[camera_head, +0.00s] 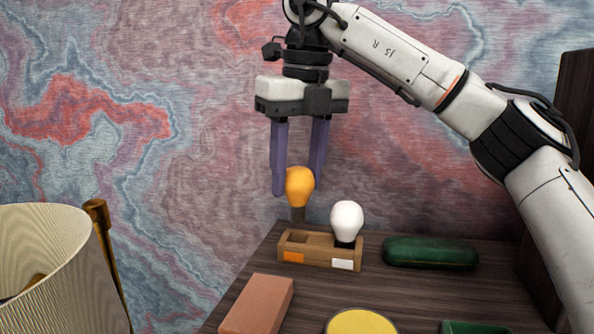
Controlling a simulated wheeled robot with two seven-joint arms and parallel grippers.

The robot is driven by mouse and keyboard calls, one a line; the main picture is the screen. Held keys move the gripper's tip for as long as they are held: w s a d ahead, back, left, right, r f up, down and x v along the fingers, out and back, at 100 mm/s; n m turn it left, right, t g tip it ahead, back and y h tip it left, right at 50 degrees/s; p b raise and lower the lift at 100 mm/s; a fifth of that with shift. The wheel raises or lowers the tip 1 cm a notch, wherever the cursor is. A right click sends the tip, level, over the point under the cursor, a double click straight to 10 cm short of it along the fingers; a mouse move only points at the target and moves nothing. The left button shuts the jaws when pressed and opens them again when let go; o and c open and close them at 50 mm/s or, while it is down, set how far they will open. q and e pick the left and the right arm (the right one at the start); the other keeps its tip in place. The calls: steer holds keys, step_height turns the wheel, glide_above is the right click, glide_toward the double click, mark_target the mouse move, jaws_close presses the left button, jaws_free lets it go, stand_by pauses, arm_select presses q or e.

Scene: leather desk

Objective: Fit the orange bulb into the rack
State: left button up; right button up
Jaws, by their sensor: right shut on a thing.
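The orange bulb (300,190) is upright, glass end up, with its dark base pointing down. My right gripper (297,180) has its two purple fingers shut on the bulb's glass from above. The wooden rack (318,263) stands on the desk just below, with an orange label at its left and a white label at its right. The bulb's base is over the rack's left slot, which looks empty; I cannot tell whether the base touches it. A white bulb (347,217) stands upright in the right slot. My left gripper is not in view.
A green case (430,252) lies right of the rack. A brown block (258,304), a yellow round thing (360,322) and another green thing (475,327) are in front. A ribbed lampshade-like object (45,255) stands at the left. Dark desk shows between them.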

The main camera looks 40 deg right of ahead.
mark_target(297, 199)
steer(key=shift+f+b, duration=0.3)
steer(key=shift+f, duration=0.35)
steer(key=shift+f+b, duration=0.45)
steer(key=shift+f, duration=0.2)
steer(key=shift+f+b, duration=0.45)
steer(key=shift+f, duration=0.2)
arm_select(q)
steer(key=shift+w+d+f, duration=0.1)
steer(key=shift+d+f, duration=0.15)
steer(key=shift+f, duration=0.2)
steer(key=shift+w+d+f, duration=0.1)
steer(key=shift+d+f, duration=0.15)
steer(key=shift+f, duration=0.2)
arm_select(e)
steer(key=shift+f, duration=0.3)
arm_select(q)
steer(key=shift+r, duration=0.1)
arm_select(e)
steer(key=o, duration=1.1)
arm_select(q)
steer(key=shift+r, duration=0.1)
arm_select(e)
steer(key=shift+o, duration=0.2)
steer(key=shift+r, duration=0.1)
